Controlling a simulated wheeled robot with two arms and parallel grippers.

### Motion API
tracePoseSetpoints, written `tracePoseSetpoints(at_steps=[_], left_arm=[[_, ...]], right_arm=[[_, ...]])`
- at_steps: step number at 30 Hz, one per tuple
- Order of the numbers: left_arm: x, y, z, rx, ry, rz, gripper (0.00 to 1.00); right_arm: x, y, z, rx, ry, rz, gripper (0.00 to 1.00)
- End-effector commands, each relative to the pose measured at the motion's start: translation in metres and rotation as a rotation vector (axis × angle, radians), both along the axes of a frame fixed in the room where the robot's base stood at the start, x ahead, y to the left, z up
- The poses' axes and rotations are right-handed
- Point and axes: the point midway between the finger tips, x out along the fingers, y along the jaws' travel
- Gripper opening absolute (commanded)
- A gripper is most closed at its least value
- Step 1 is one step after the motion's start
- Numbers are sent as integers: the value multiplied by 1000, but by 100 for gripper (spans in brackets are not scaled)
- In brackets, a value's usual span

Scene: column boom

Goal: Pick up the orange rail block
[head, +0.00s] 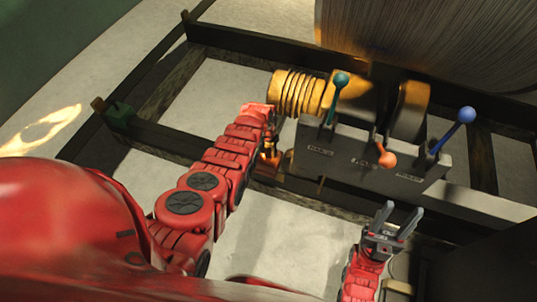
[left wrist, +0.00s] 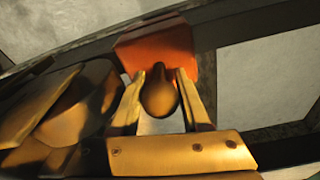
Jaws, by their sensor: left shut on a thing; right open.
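The orange rail block (head: 266,168) shows in the head view on the dark front rail, just under my left gripper (head: 270,152), which partly hides it. In the left wrist view the block (left wrist: 158,43) is a bright orange-red piece lying across a dark bar. A rounded brown knob (left wrist: 159,96) stands out from it towards the camera. My left gripper (left wrist: 160,90) has a finger on each side of the knob and is shut on it. Whether the block is clear of the rail cannot be told. My right gripper (head: 390,222) is open and empty, fingers pointing up.
A dark lever box (head: 350,150) with teal (head: 341,80), orange (head: 387,158) and blue (head: 466,114) knobs stands close right of my left gripper. A ribbed yellow cylinder (head: 298,93) is behind it. A green block (head: 120,115) sits on the frame at left.

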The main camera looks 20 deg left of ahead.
Motion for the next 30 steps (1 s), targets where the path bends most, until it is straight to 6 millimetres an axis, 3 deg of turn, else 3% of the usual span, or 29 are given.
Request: tracePoseSetpoints(at_steps=[11,22,30], left_arm=[[1,0,24,0,-3,0,0],[1,0,70,1,-4,0,0],[3,0,119,1,-9,0,0]], right_arm=[[0,0,17,0,0,0,50],[0,0,33,0,0,0,50],[0,0,42,0,0,0,50]])
